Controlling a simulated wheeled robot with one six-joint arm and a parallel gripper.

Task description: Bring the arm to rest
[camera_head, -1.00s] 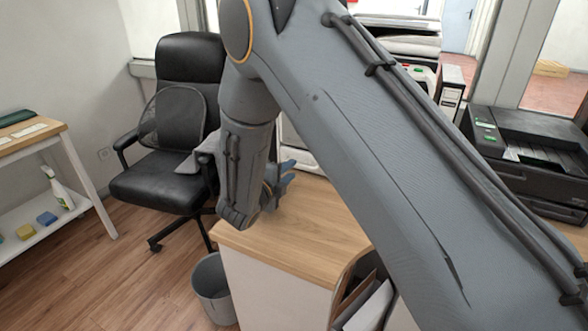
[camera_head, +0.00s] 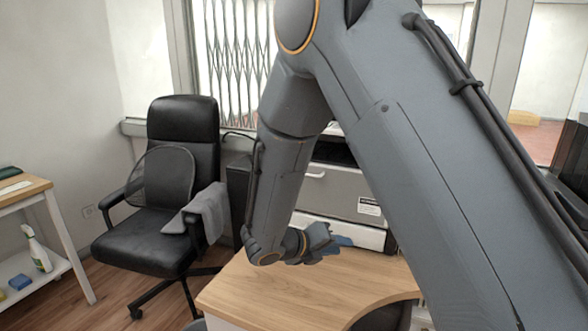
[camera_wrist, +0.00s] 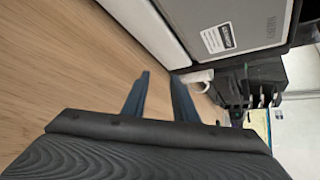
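My gripper (camera_head: 325,240) is held above the wooden counter (camera_head: 290,292), beside the front of a grey machine (camera_head: 345,192), and points to the right. Its dark blue fingers show in the wrist view (camera_wrist: 159,77), apart from each other with nothing between them, so it is open and empty. The counter top (camera_wrist: 60,75) is below and to the left of the fingers there. My bent arm covers much of the right half of the head view and hides part of the counter.
A black office chair (camera_head: 165,240) with a grey cloth (camera_head: 208,212) on its armrest stands left of the counter. A side table (camera_head: 22,188) with a spray bottle (camera_head: 38,252) is at far left. In the wrist view, a dark slotted holder (camera_wrist: 240,88) stands beyond the fingers.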

